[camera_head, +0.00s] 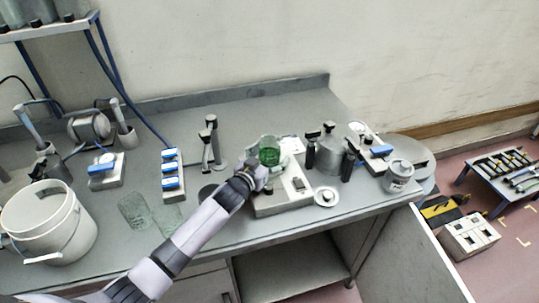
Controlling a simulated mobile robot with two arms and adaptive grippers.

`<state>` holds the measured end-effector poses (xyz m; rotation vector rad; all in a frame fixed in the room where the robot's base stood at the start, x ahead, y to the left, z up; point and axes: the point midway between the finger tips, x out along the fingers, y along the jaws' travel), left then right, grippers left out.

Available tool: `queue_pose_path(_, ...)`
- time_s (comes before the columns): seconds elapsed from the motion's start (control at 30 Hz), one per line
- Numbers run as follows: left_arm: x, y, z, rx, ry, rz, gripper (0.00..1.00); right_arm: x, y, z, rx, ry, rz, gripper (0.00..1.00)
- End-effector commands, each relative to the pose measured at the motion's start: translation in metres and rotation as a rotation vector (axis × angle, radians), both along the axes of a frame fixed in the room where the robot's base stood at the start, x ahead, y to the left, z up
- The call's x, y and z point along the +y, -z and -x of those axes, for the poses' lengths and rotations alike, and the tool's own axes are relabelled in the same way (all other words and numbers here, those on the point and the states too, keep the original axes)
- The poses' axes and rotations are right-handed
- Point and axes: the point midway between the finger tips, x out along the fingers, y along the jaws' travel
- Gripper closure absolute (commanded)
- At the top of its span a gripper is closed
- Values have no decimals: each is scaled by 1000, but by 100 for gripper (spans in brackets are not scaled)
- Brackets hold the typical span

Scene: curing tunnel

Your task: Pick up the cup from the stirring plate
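The cup (268,156) is clear with green contents and stands upright on the back part of the stirring plate (290,197), a pale box on the grey bench. My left arm comes in from the lower left. My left gripper (256,173) is at the near left side of the cup, very close to it or touching it. The fingers are small and partly merge with the cup and plate, so I cannot tell whether they are open or shut on it. My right gripper is not in view.
A small white dish (326,196) is right of the plate, with a metal pot (329,157) and a lidded tub (398,175) further right. A blue-buttoned box (172,176) and a white bucket (48,222) are left.

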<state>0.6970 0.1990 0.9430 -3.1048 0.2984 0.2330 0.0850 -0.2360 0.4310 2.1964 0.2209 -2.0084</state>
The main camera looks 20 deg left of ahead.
Motion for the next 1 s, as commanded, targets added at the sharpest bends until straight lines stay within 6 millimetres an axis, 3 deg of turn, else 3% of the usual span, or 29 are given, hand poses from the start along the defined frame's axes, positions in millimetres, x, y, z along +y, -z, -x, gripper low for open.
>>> queue_pose_path(0.73,0,0,0,1,0,0,75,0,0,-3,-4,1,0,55)
queue_pose_path(1.0,0,-1,0,-1,0,0,76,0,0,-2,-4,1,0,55)
